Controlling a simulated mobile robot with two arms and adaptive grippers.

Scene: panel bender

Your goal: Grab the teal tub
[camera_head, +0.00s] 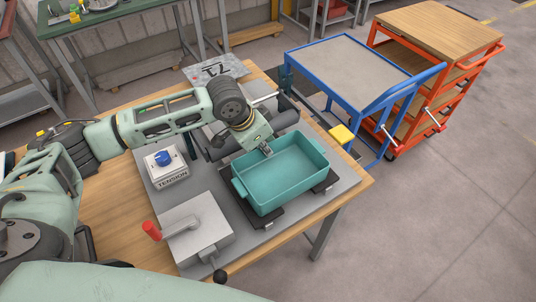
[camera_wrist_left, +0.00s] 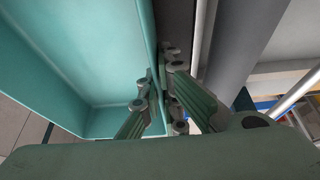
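The teal tub (camera_head: 284,172) is a rectangular open box with small end handles, and it looks empty. It sits level on dark pads of a grey plate on the wooden bench. My left gripper (camera_head: 266,150) is at the tub's far-left long wall. In the left wrist view the tub (camera_wrist_left: 70,45) fills the left side. There the left gripper (camera_wrist_left: 160,72) has one finger inside the tub and one outside, with tips close together on the wall, shut on it. My right gripper is in neither view.
A TENSION box with a blue knob (camera_head: 164,162) and a red-handled metal block (camera_head: 196,229) stand left of the tub. Dark rollers (camera_head: 283,112) lie behind it. A blue cart (camera_head: 345,65) and an orange cart (camera_head: 440,35) stand behind right. Floor at right is clear.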

